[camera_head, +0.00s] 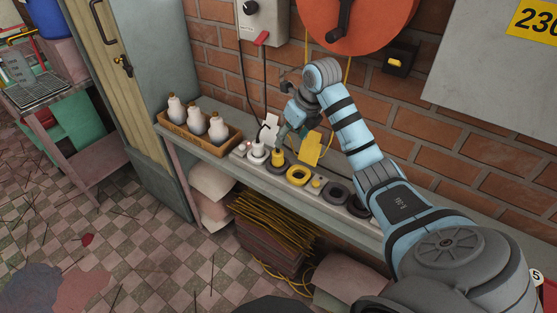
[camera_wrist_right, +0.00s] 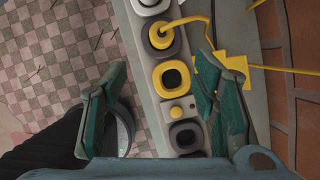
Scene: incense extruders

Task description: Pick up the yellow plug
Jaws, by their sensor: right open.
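The yellow plug (camera_head: 278,156) stands upright in a dark round-cornered socket on the strip along the bench. In the right wrist view the plug (camera_wrist_right: 160,37) is near the top, with a yellow cord running right from it. My right gripper (camera_head: 292,130) is just above and behind the plug in the head view. In the wrist view the fingers of my right gripper (camera_wrist_right: 170,75) are spread wide and empty, with the yellow-rimmed socket (camera_wrist_right: 172,78) between them and the plug beyond the tips. My left gripper is not in view.
A white plug (camera_head: 258,150) stands left of the yellow one. A yellow tag (camera_head: 309,150) is close behind it. A wooden tray (camera_head: 172,133) with white bottles is on the left of the bench (camera_head: 245,174). The brick wall (camera_head: 465,130) stands close behind.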

